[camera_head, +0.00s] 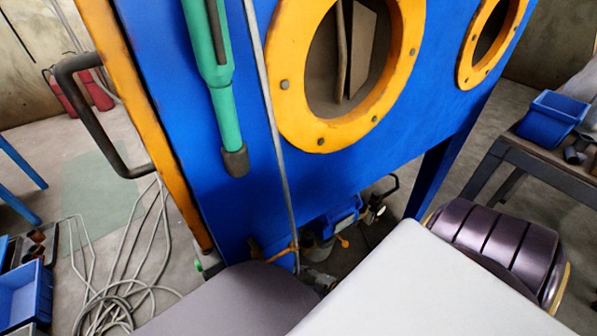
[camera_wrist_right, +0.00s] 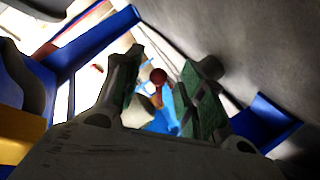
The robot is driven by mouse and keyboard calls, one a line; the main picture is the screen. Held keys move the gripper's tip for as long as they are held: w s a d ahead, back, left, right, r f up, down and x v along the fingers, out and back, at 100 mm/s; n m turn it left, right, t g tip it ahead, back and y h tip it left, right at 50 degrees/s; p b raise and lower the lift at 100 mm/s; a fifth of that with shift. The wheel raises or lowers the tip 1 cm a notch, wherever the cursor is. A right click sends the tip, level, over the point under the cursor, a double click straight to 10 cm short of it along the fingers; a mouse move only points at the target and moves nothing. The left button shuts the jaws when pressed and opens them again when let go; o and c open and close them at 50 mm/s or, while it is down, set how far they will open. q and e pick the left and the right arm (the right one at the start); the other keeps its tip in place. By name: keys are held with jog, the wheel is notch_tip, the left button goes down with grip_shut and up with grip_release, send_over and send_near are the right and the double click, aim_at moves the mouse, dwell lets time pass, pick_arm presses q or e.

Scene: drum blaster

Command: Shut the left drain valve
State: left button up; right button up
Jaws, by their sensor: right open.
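The blue blaster cabinet (camera_head: 330,175) fills the middle of the head view. Under its lower edge is a dark cluster of small fittings, with an orange lever-like part (camera_head: 282,252) on the left and a smaller orange piece (camera_head: 342,241) to its right. I cannot tell for sure which is the left drain valve or how its handle stands. In the right wrist view my right gripper (camera_wrist_right: 166,66) is open, its green-padded fingers apart. A dark red round knob (camera_wrist_right: 158,76) and a light blue part (camera_wrist_right: 183,108) show between and beyond the fingers, with no clear contact. My left gripper is out of view.
Blue cabinet legs (camera_head: 437,165) and a grey hose (camera_head: 268,110) run down near the fittings. Loose cables (camera_head: 120,270) lie on the floor at left. A side table (camera_head: 540,160) with a blue bin (camera_head: 552,117) stands at right. Blue frame bars (camera_wrist_right: 95,45) flank the right gripper.

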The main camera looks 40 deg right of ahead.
jog(key=shift+x, duration=0.85)
jog(key=shift+r, duration=0.1)
grip_shut()
